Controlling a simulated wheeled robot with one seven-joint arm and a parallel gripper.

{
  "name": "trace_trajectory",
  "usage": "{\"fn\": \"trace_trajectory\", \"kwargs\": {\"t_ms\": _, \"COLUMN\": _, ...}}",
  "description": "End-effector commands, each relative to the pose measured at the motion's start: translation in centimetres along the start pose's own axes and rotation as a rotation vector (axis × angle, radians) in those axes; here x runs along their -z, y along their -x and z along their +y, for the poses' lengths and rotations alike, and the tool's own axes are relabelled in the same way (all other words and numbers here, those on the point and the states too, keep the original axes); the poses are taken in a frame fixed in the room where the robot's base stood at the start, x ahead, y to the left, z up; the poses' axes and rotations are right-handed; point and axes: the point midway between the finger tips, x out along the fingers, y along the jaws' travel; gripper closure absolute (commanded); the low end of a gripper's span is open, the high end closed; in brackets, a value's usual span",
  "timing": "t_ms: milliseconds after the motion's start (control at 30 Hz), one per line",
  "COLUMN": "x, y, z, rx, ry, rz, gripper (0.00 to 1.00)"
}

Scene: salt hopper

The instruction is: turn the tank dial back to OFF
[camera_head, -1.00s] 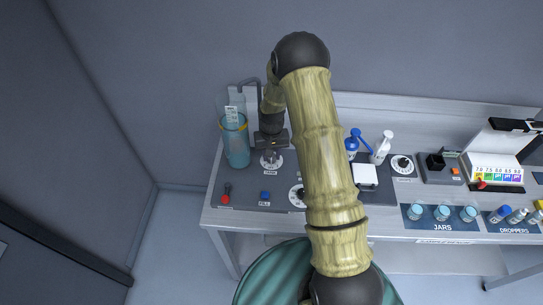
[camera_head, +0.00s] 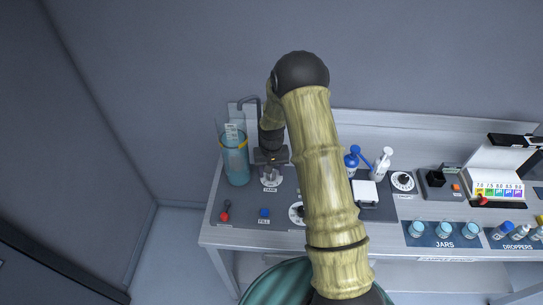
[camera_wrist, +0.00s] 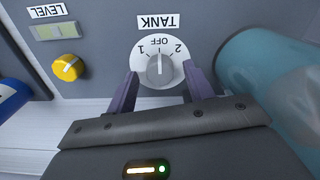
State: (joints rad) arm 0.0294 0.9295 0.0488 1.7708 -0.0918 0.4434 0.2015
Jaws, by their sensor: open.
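The tank dial (camera_wrist: 160,68) is a round white plate with a grey knob, marked 1, OFF and 2, beside an upside-down TANK label. The knob's white line points up in the wrist view, toward OFF. My gripper (camera_wrist: 163,84) is open, with one finger on each side of the knob and a visible gap at both sides. Whether a finger touches the plate I cannot tell. In the head view my gripper (camera_head: 271,165) is just over the dial (camera_head: 271,182), partly covering it.
A clear blue tank (camera_head: 236,165) stands close to the dial; it fills the right of the wrist view (camera_wrist: 265,75). A yellow knob (camera_wrist: 67,67) is by the LEVEL label. A red-tipped lever (camera_head: 225,212) and a blue FILL button (camera_head: 264,213) are in front.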

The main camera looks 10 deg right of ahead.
Motion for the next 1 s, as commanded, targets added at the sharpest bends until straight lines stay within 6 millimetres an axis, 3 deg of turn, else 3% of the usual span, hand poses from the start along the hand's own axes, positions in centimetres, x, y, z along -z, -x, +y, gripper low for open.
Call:
{"fn": "trace_trajectory", "kwargs": {"t_ms": 267, "x": 0.1, "y": 3.4, "z": 0.0, "rx": 0.001, "ry": -0.001, "rz": 0.005, "gripper": 0.48}}
{"fn": "trace_trajectory", "kwargs": {"t_ms": 800, "x": 0.1, "y": 13.8, "z": 0.0, "rx": 0.001, "ry": -0.002, "rz": 0.007, "gripper": 0.48}}
{"fn": "trace_trajectory", "kwargs": {"t_ms": 1000, "x": 0.1, "y": 16.4, "z": 0.1, "rx": 0.0, "ry": -0.001, "rz": 0.004, "gripper": 0.48}}
